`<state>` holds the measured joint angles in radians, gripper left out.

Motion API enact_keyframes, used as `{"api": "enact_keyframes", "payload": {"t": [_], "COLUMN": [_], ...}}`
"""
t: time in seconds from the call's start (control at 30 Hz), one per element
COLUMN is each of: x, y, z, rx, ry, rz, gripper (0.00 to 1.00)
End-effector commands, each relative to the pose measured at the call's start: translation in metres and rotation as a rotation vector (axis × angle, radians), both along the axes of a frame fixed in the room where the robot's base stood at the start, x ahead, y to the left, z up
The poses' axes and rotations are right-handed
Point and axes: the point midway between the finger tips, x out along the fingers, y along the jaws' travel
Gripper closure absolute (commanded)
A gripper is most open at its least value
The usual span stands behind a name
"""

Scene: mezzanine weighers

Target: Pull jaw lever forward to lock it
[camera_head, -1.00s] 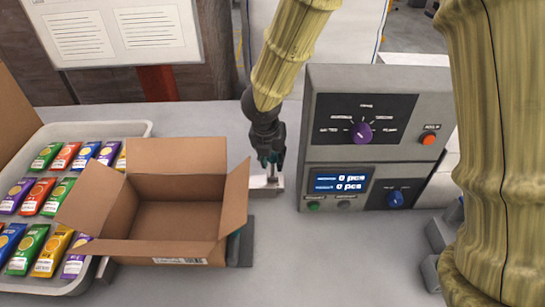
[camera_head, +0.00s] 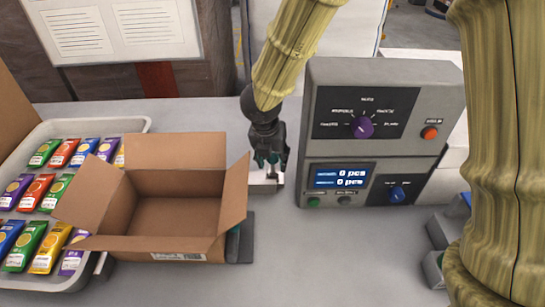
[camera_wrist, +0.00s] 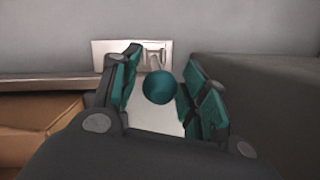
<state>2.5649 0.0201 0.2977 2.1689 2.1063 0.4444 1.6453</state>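The jaw lever (camera_wrist: 158,87) shows in the wrist view as a thin rod with a teal ball knob, rising from a pale metal plate (camera_wrist: 103,54). My gripper (camera_wrist: 158,80) has its teal-padded fingers on either side of the knob, with a gap visible at least on the right, so it is open around it. In the head view my gripper (camera_head: 268,162) points down at the pale lever base (camera_head: 265,188), between the box and the control unit. There the knob is hidden behind the fingers.
An open cardboard box (camera_head: 175,218) stands just left of my gripper. A grey control unit (camera_head: 330,155) with knobs and a display stands close on the right. A white tray (camera_head: 140,127) of colourful packets is at far left. The front middle of the table is clear.

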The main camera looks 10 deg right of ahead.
Motion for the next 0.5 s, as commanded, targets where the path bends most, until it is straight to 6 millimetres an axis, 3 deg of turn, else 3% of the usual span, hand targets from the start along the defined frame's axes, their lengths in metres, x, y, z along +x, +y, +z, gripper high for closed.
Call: {"api": "enact_keyframes", "payload": {"t": [0.33,0.5], "x": [0.001,-0.001], "y": [0.000,0.003], "z": [0.003,0.017], "rx": [0.001,0.003], "ry": [-0.004,-0.006], "rz": [0.000,-0.001], "gripper": [0.49,0.49]}}
